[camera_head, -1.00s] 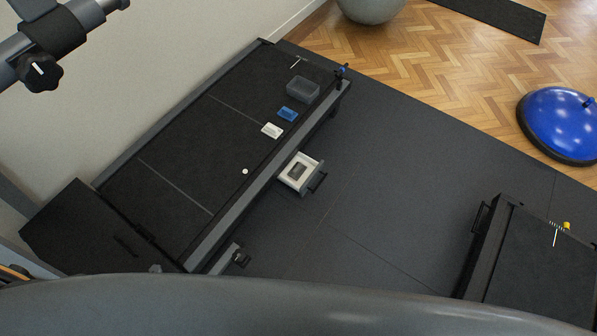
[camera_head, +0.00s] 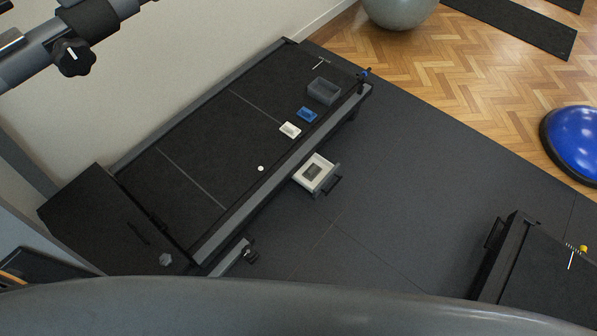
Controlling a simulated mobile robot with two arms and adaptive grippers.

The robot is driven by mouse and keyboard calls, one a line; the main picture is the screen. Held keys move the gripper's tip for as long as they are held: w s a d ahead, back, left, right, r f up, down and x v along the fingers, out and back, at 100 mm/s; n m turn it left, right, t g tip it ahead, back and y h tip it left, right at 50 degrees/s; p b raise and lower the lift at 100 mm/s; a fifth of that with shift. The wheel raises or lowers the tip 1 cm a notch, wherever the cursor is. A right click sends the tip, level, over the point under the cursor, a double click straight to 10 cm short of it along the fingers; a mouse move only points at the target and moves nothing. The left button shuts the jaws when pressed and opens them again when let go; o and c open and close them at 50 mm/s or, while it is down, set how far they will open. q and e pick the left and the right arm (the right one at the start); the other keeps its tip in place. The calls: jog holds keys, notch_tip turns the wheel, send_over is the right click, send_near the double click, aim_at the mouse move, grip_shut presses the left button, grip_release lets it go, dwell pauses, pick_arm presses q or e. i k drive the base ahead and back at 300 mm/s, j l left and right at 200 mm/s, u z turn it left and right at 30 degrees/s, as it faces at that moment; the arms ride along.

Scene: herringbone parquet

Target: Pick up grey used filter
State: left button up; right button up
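An open white drawer (camera_head: 325,170) sticks out from the front side of the long black bench (camera_head: 190,160). A small dark grey piece (camera_head: 313,173) lies in it; it may be the grey used filter, but it is too small to be sure. On the bench top are a white tray (camera_head: 290,130), a blue tray (camera_head: 307,114) and a dark grey open bin (camera_head: 324,91). A small white disc (camera_head: 261,168) lies nearer on the bench. Neither of my grippers shows.
A second black bench (camera_head: 550,270) stands at the lower right with a small yellow-ended tool. Dark floor mat (camera_head: 400,190) lies clear between the benches. A grey ball (camera_head: 400,10) and a blue balance dome (camera_head: 575,145) are farther off.

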aim_at(313, 170)
jog(key=i+l+u, duration=0.1)
jog(key=u, duration=0.35)
jog(key=i+l+u, duration=0.1)
jog(key=l+u, duration=0.15)
jog(key=u, duration=0.15)
jog(key=i+l+u, duration=0.1)
jog(key=u, duration=0.35)
jog(key=l+u, duration=0.45)
jog(key=j, duration=0.15)
